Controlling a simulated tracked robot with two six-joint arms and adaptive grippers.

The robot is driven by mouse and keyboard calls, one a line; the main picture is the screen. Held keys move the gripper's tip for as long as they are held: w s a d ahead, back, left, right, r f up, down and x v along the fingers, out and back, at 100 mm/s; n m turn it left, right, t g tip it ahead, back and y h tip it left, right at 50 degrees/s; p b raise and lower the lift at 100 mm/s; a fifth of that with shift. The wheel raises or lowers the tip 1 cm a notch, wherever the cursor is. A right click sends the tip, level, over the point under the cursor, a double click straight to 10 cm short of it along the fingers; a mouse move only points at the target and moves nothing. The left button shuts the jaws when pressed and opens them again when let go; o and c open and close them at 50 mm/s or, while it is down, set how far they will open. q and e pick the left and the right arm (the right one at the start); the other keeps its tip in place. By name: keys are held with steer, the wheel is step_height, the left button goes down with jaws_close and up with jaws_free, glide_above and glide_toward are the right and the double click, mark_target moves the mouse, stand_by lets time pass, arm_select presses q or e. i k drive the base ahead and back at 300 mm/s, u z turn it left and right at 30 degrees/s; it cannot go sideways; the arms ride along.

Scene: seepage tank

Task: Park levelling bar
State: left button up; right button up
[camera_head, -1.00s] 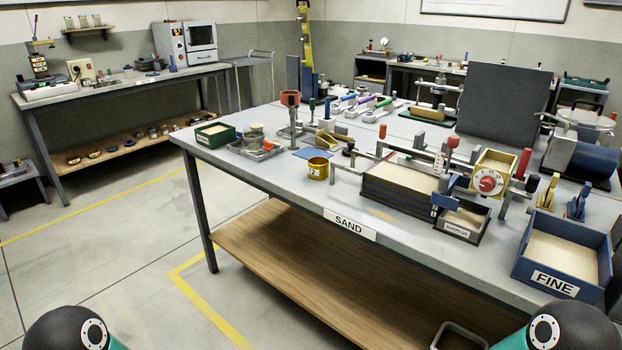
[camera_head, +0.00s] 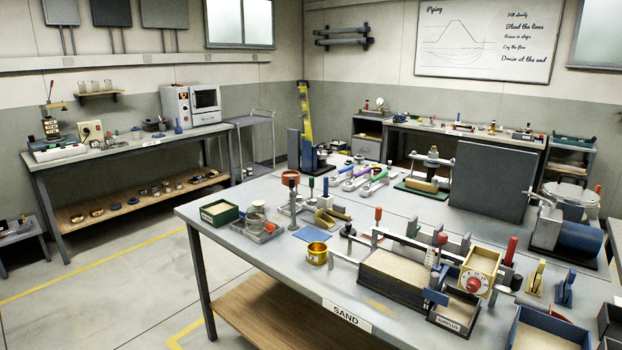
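Neither of my grippers is in this view. A long sand-filled tank (camera_head: 397,270) stands at the front of the near bench. A thin grey bar (camera_head: 345,261) sticks out past its left end at rim height; I cannot tell for certain whether this is the levelling bar. A slim rail (camera_head: 405,247) with a red-handled post (camera_head: 378,215) at its left runs behind the sand. A yellow box with a red dial (camera_head: 475,273) stands at the tank's right end, and a smaller dark tray labelled surplus (camera_head: 452,317) sits below it.
A brass cup (camera_head: 317,254), a blue mat (camera_head: 309,234) and a green box (camera_head: 219,212) lie left of the tank. A blue sand bin (camera_head: 550,330) is at the front right. A dark upright panel (camera_head: 490,180) blocks the back. Floor left of the bench (camera_head: 120,300) is clear.

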mark_target(438, 275)
steer(key=u, duration=0.9)
steer(key=k, duration=0.7)
steer(key=z, duration=0.55)
steer(key=i, duration=1)
steer(key=z, duration=0.05)
